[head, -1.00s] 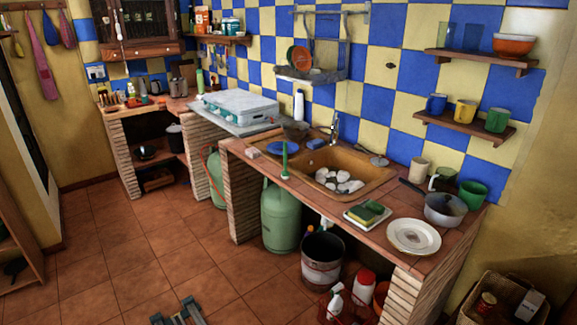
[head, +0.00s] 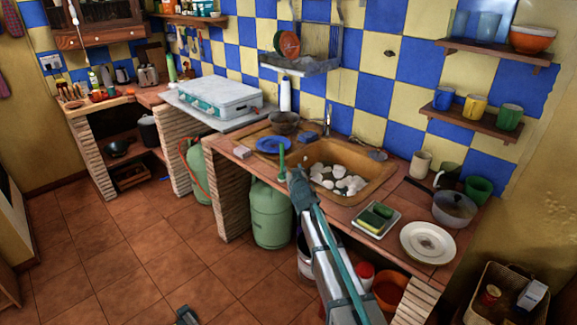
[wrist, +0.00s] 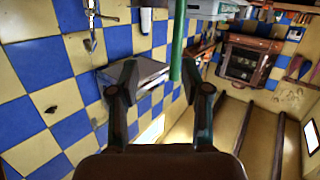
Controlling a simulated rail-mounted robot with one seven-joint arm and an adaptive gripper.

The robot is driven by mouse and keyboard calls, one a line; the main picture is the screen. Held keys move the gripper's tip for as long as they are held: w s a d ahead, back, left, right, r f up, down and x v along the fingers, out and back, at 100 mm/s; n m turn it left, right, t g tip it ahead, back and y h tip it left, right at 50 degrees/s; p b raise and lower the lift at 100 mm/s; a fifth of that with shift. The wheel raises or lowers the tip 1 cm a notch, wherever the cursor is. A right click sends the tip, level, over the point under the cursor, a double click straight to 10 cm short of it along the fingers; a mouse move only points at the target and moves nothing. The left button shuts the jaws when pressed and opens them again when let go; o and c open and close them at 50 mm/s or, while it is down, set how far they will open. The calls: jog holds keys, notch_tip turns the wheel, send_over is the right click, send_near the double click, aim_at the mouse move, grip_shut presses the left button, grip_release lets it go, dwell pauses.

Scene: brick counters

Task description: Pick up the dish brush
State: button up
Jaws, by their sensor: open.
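The dish brush (head: 282,162) has a green handle and stands upright at the front edge of the sink counter, left of the sink. Its green handle also shows in the wrist view (wrist: 178,40), running down from the top edge to between the finger pads, nearer the right one. My gripper (head: 293,176) is just right of the brush in the head view, at the counter's front edge. In the wrist view my gripper (wrist: 160,76) is open, with nothing clamped. The brush's lower end is hard to make out.
The sink (head: 345,175) holds several white stones or dishes. A blue plate (head: 272,145) lies behind the brush. Sponges on a tray (head: 376,217), a white plate (head: 428,243) and a pot (head: 455,208) stand to the right. A green gas bottle (head: 271,215) is below the counter.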

aim_at(282, 149)
jog(key=w+a+r, duration=0.1)
jog(key=w, duration=0.1)
jog(key=w+a+r+y, duration=0.1)
jog(key=w, duration=0.1)
jog(key=w+a+r+t+y, duration=0.1)
jog(key=w, duration=0.1)
jog(key=shift+a+r+p, duration=0.1)
jog(key=shift+a+p, duration=0.25)
jog(key=shift+p, duration=0.05)
jog(key=shift+p+x, duration=0.7)
jog(key=shift+x, duration=1.9)
jog(key=shift+a+r, duration=0.1)
jog(key=shift+a, duration=0.05)
jog(key=shift+s, duration=0.1)
jog(key=shift+c, duration=0.3)
grip_shut()
